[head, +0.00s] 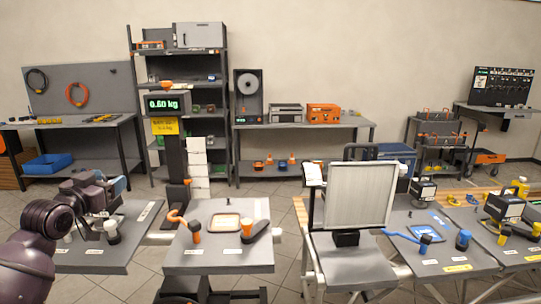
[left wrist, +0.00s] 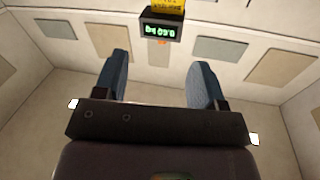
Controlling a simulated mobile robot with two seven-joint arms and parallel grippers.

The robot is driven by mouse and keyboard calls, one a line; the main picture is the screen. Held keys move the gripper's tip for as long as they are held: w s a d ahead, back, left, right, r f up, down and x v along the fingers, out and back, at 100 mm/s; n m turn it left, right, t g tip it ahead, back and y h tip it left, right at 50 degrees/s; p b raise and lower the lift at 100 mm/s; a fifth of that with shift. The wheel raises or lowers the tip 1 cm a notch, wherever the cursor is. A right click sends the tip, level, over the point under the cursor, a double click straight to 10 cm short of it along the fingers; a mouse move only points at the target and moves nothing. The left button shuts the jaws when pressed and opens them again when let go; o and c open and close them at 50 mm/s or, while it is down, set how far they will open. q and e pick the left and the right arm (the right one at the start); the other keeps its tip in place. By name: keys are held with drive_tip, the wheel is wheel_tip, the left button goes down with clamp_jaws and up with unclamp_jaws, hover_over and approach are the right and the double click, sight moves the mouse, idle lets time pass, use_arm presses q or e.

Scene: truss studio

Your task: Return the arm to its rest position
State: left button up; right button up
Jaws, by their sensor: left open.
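My left arm (head: 42,222) comes in from the left in the head view, folded over the left table. Its gripper (head: 122,184) is raised above that table, near a white-topped object standing there. In the left wrist view the two blue fingers (left wrist: 158,82) stand wide apart with nothing between them. The gripper is open and empty. My right arm and gripper are not in view.
The left grey table (head: 88,262) lies below my arm. A scale post with a 0.60 kg display (head: 164,105) stands to the right of the gripper; the display also shows in the left wrist view (left wrist: 160,31). A second table (head: 205,264) holds orange-marked items. Shelving (head: 178,52) stands behind.

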use_arm(q)
drive_tip(key=s+d+f+y, duration=0.1)
drive_tip(key=s+d+f, duration=0.1)
drive_tip(key=s+f, duration=0.35)
drive_tip(key=s+d+f, duration=0.2)
drive_tip(key=d+f, duration=0.1)
drive_tip(key=f, duration=0.6)
drive_tip(key=s+d+f+n+g+y, duration=0.1)
drive_tip(key=s+d+f+g, duration=0.2)
drive_tip(key=s+f, duration=0.9)
drive_tip(key=s+d+f+n+g, duration=0.1)
drive_tip(key=s+d+f+g, duration=0.2)
drive_tip(key=s+f, duration=1)
drive_tip(key=s+d, duration=0.1)
drive_tip(key=s, duration=0.2)
drive_tip(key=shift+f+y, duration=0.2)
drive_tip(key=shift+y, duration=0.2)
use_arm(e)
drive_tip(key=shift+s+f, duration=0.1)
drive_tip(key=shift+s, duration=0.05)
use_arm(q)
drive_tip(key=shift+s+d, duration=0.1)
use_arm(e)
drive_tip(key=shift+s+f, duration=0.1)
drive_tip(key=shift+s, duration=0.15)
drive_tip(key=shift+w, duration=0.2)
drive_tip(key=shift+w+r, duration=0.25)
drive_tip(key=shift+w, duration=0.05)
